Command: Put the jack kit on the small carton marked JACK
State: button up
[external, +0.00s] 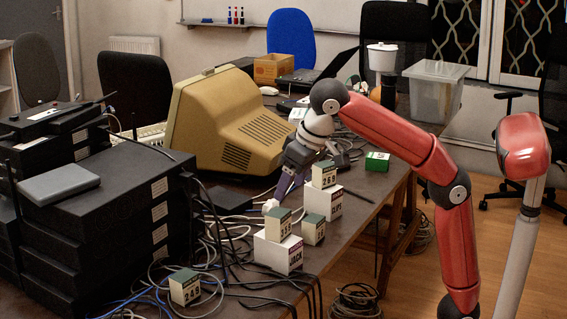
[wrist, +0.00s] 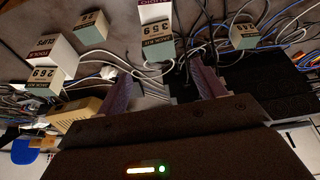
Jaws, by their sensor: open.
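The small carton marked JACK (external: 278,252) stands on the table, its red label also showing in the wrist view (wrist: 153,11). A small green-and-white box numbered 359 (external: 279,224) rests on top of it; this box also shows in the wrist view (wrist: 158,41). Another such box (external: 314,230) stands on the table right of the JACK carton, and box 248 (external: 185,287) stands among cables at the front. My gripper (external: 284,190) is open and empty, pointing down behind the JACK carton and its box.
A second white carton (external: 330,204), marked CLIPS in the wrist view, carries box 269 (external: 324,174). Loose cables spread over the table. Black stacked devices (external: 110,200) stand left, a beige monitor (external: 225,120) behind, and a green box (external: 377,161) near the right edge.

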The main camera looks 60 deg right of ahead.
jog(key=shift+s+r, duration=0.2)
jog(key=shift+r, duration=0.3)
jog(key=s+d+f, duration=0.5)
jog(key=d+f, duration=0.4)
jog(key=s+d+f, duration=0.4)
jog(key=d+f, duration=0.5)
jog(key=s+d+f, duration=0.2)
jog(key=s+f, duration=0.1)
jog(key=f, duration=0.2)
jog(key=s+d+f+t, duration=0.1)
jog(key=s+d+f, duration=0.1)
jog(key=f, duration=0.4)
jog(key=shift+s, duration=0.75)
